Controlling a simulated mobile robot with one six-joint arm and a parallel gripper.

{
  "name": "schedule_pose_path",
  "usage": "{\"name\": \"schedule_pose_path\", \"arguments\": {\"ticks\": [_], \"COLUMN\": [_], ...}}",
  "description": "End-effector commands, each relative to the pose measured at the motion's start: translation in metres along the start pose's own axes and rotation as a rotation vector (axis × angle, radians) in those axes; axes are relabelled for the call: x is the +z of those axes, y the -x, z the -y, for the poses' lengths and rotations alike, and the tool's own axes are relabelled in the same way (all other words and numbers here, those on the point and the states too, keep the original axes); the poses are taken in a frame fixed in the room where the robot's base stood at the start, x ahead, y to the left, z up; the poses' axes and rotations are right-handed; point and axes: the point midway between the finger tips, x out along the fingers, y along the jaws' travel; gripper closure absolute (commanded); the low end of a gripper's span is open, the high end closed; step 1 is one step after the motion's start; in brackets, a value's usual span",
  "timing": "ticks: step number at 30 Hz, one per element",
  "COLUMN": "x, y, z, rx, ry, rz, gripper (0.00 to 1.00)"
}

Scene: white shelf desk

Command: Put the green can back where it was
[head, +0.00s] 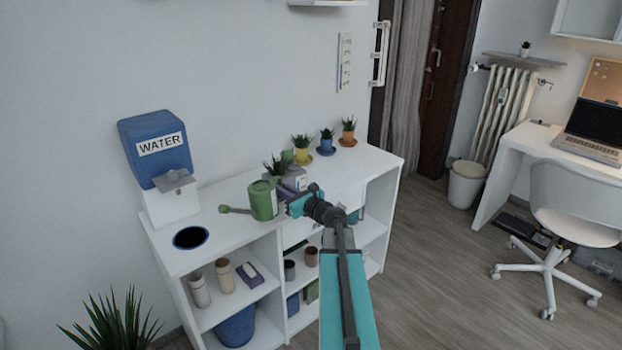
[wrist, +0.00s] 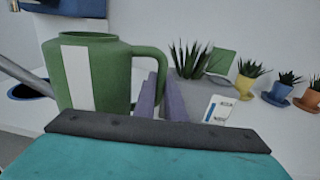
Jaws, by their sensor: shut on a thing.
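The green can (head: 262,201) is a watering can with a pale stripe, upright, its spout pointing left. It shows large at the left of the wrist view (wrist: 105,78), its handle on the right. My gripper (head: 288,190) comes from the right and is shut on the can's handle. Its purple fingers (wrist: 160,98) stand at the handle in the wrist view. The can is over the front part of the white shelf desk (head: 222,200). I cannot tell whether its base touches the top.
A blue water dispenser (head: 158,150) stands at the left, behind a dark round opening (head: 190,237). Behind the gripper are a plant in a grey pot (wrist: 190,65) and yellow (head: 302,156), blue (head: 326,146) and orange (head: 348,138) potted plants. Cups stand on the shelves below.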

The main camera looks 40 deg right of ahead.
Motion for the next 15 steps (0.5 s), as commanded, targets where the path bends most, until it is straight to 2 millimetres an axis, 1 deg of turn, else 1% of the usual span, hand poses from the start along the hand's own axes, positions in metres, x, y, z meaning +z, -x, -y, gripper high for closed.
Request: {"name": "schedule_pose_path", "arguments": {"ticks": [1, 5, 6, 7, 8, 9, 11, 12, 14, 15], "x": [-0.002, -0.007, -0.008, -0.009, -0.010, -0.012, -0.014, -0.016, -0.018, -0.019], "y": [-0.005, -0.014, -0.016, -0.018, -0.018, -0.020, -0.020, -0.020, -0.019, -0.018], "z": [-0.022, -0.073, -0.090, -0.102, -0.115, -0.131, -0.156, -0.173, -0.199, -0.216], "rx": [0.042, 0.150, 0.185, 0.210, 0.236, 0.271, 0.324, 0.361, 0.416, 0.453], "ry": [-0.001, 0.001, 0.002, 0.002, 0.002, 0.003, 0.003, 0.003, 0.003, 0.004], "rz": [0.000, 0.001, 0.001, 0.001, 0.002, 0.002, 0.002, 0.003, 0.004, 0.005], "gripper": [1.00, 1.00, 1.00, 1.00, 1.00, 1.00, 1.00, 1.00, 1.00, 1.00]}}
